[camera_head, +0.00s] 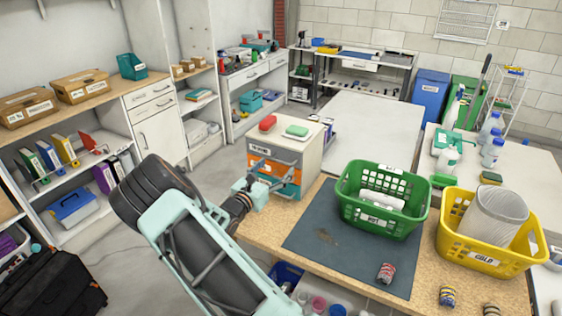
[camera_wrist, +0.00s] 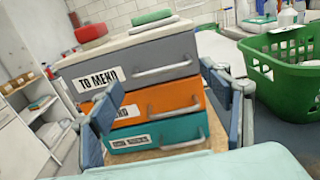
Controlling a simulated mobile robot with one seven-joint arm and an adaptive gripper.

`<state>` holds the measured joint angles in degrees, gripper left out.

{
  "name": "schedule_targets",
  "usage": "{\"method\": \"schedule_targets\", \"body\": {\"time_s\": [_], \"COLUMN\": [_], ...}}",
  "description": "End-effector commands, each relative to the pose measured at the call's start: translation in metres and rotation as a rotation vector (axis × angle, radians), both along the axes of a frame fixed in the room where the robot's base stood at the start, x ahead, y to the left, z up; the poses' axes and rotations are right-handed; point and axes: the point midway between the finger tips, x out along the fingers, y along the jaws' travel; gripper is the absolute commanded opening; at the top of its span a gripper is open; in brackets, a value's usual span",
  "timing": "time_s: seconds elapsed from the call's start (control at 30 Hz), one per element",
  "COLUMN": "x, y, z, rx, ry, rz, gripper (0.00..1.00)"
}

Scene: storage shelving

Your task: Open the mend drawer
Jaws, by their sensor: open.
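A small drawer unit (camera_head: 314,158) stands on the wooden bench. Its top grey drawer (camera_wrist: 125,65) has a label (camera_wrist: 98,80) that reads like "TO MEND" and a light bar handle (camera_wrist: 162,70). Below it are an orange drawer (camera_wrist: 175,98), its label partly hidden behind my left finger, and a teal drawer (camera_wrist: 190,128) with a label too small to read. All three drawers look shut. My gripper (camera_head: 264,178) is open and empty in front of the unit. In the wrist view, the gripper fingers (camera_wrist: 166,102) frame the orange and teal fronts.
A red item (camera_head: 268,123) and a green item (camera_head: 297,131) lie on top of the unit. A green basket (camera_head: 350,205) stands to its right on a dark mat (camera_head: 310,245), and a yellow basket (camera_head: 475,258) stands further right. Shelves with binders and boxes line the left.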

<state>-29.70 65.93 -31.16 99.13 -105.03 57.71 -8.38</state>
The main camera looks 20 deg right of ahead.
Motion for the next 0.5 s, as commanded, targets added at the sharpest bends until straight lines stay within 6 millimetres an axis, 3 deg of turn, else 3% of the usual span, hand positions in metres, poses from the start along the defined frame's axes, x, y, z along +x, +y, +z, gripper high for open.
{"method": "schedule_targets", "body": {"time_s": [0.2, 0.5], "x": [0.020, 0.026], "y": [-0.026, -0.034], "z": [0.001, 0.000], "rx": [-0.001, -0.001], "ry": [0.001, 0.001], "rz": [-0.002, -0.001], "gripper": [0.71, 0.71]}}
